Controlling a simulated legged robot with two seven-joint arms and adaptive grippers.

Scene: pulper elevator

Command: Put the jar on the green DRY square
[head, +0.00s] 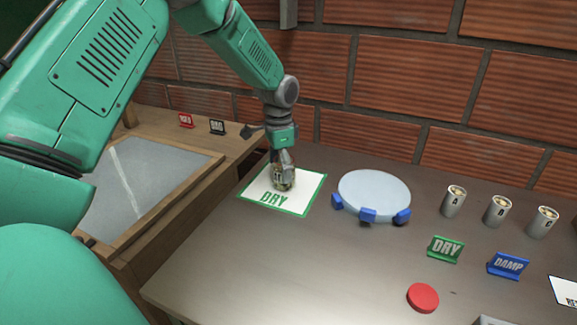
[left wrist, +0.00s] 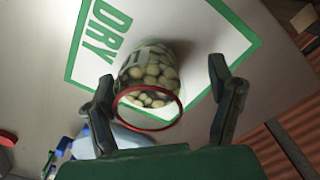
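The glass jar (head: 283,181) of pale beans is at the white square with the green border marked DRY (head: 308,187), inside its border. In the left wrist view the jar (left wrist: 150,75) has a red rim facing the camera, and its far end appears to meet the DRY square (left wrist: 205,25). My left gripper (head: 283,160) is right above the jar. In the left wrist view its fingers (left wrist: 163,100) are spread, one on each side of the jar, with a clear gap on the right. My right gripper is not in view.
A round pale plate (head: 374,193) with blue blocks stands right of the square. Several metal cups (head: 497,211), a green DRY sign (head: 445,249), a blue DAMP sign (head: 508,265) and a red disc (head: 423,298) are farther right. A brick wall closes off the back.

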